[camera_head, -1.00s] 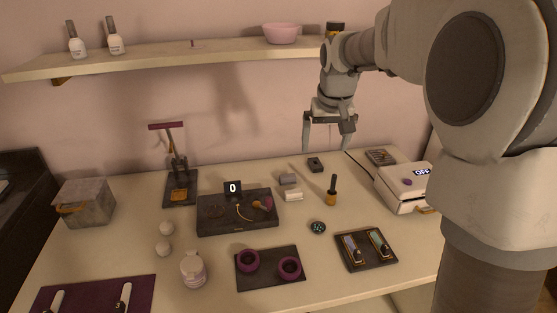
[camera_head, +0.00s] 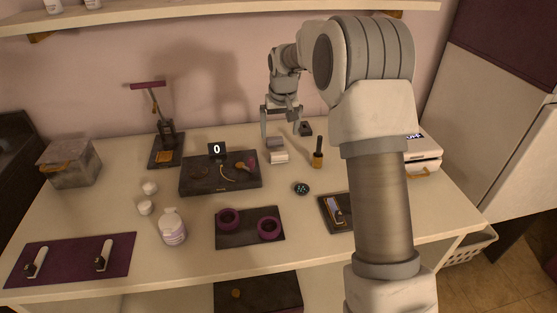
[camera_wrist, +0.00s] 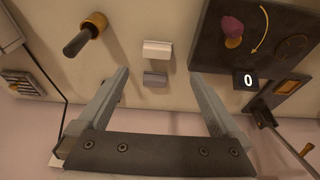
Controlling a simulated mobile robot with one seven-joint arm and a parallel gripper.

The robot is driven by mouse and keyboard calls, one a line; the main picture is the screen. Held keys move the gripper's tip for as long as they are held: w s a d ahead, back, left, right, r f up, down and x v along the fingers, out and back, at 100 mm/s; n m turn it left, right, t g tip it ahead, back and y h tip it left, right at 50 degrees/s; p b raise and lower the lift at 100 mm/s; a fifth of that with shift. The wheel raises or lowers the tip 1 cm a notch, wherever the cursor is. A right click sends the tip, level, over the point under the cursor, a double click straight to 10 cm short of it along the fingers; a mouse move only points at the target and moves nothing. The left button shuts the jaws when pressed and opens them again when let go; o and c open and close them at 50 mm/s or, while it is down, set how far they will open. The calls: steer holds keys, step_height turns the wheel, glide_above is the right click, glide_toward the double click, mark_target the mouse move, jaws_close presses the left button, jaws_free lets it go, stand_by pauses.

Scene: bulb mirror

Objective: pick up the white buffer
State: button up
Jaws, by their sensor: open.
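The white buffer (camera_head: 278,157) is a small pale block lying on the table, just right of the dark tray. A similar grey block (camera_head: 275,143) lies right behind it. My gripper (camera_head: 281,132) is open and empty, pointing down above the table at the grey block. In the wrist view the white buffer (camera_wrist: 157,50) lies beyond the fingertips, centred between them. The grey block (camera_wrist: 155,79) is nearer, between the open fingers (camera_wrist: 159,73). I cannot tell the exact height of the fingertips above the table.
A dark tray (camera_head: 200,185) with a "0" display (camera_head: 217,149) is to the left. A round dark disc (camera_head: 301,188) lies in front.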

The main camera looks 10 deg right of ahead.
glide_above(279, 153)
steer(key=s, duration=0.3)
steer(key=x, duration=0.3)
steer(key=s+x, duration=0.1)
steer(key=x, duration=0.1)
steer(key=shift+a+f+b, duration=0.25)
steer(key=shift+f+b, duration=0.15)
steer(key=shift+f, duration=0.05)
steer(key=shift+w+d+b+x, duration=0.15)
steer(key=shift+b+x, duration=0.2)
steer(key=shift+x, duration=1.05)
steer(key=shift+w+d+b+x, duration=0.15)
steer(key=shift+b+x, duration=0.15)
steer(key=shift+x, duration=1.05)
steer(key=shift+r, duration=0.1)
steer(key=c, duration=1.3)
steer(key=shift+r, duration=0.1)
step_height(279, 153, up, 4)
steer(key=shift+r+p, duration=0.1)
steer(key=shift+p, duration=0.55)
steer(key=s+d+r+p, duration=0.1)
steer(key=s+d+r, duration=0.5)
steer(key=s+d, duration=0.1)
steer(key=shift+s+d+r, duration=0.3)
steer(key=shift+s+d, duration=0.1)
steer(key=shift+s, duration=0.4)
